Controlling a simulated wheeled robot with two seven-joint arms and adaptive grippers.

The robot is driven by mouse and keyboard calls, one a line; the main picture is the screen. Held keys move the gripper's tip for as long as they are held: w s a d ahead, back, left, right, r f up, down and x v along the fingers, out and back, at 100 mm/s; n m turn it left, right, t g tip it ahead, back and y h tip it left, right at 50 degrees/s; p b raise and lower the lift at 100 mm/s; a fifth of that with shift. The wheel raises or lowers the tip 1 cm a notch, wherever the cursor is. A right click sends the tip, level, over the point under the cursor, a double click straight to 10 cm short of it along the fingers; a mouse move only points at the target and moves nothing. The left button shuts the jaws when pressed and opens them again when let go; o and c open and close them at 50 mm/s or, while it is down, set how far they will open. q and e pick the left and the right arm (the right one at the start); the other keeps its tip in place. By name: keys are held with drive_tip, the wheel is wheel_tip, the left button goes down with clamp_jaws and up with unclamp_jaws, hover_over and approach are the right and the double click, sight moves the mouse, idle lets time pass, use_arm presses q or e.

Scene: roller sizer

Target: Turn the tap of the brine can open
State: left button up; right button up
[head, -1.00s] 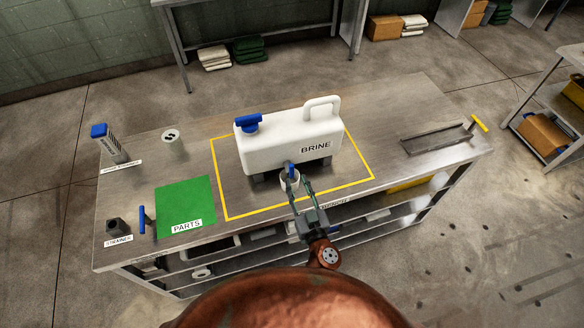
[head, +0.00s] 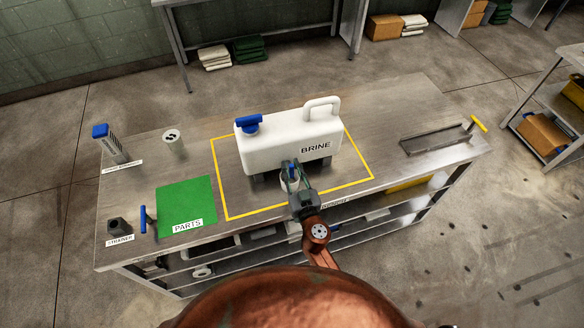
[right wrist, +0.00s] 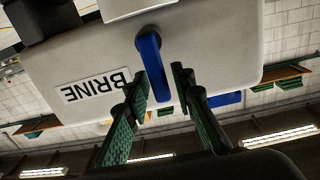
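The white brine can (head: 285,145), labelled BRINE, stands on dark feet inside the yellow outline on the bench, with a blue cap on its top left. Its blue tap lever (right wrist: 153,67) sits low on its front and also shows in the head view (head: 292,172). My right gripper (head: 290,167) is open at the can's front, its fingers on either side of the tap. In the right wrist view the green-padded fingers (right wrist: 160,82) straddle the lever's end with a gap to at least one side. A pale cup-like thing under the tap is partly hidden. My left gripper is out of view.
A green PARTS mat (head: 186,203) lies left of the outline. A grey tray (head: 436,139) with a yellow handle is at the right. A blue-topped upright thing (head: 108,142), a small pale pot (head: 173,141) and a dark block (head: 118,227) stand at the left.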

clamp_jaws()
idle(0.3)
drive_tip(key=n, duration=0.1)
drive_tip(key=a+n+b, duration=0.1)
drive_tip(key=n, duration=0.2)
drive_tip(key=shift+s+a+f+b, duration=0.25)
drive_tip(key=shift+a+b, duration=0.1)
drive_tip(key=shift+b, duration=0.05)
drive_tip(key=n, duration=0.2)
drive_tip(key=a+f+n+b, duration=0.1)
drive_tip(key=n, duration=0.1)
drive_tip(key=shift+s+a+n, duration=0.2)
drive_tip(key=shift+n, duration=0.2)
drive_tip(key=n, duration=0.1)
drive_tip(key=f+n+b, duration=0.1)
drive_tip(key=n, duration=0.1)
drive_tip(key=a+n+b, duration=0.1)
drive_tip(key=shift+s+f+n, duration=0.15)
drive_tip(key=shift+f+n, duration=0.1)
drive_tip(key=shift+n, duration=0.05)
drive_tip(key=shift+a+f+n+b, duration=0.15)
drive_tip(key=shift+f+n, duration=0.25)
drive_tip(key=shift+n, duration=0.7)
drive_tip(key=shift+f+n+b, duration=0.15)
drive_tip(key=shift+f+n, duration=0.25)
drive_tip(key=shift+n, duration=0.7)
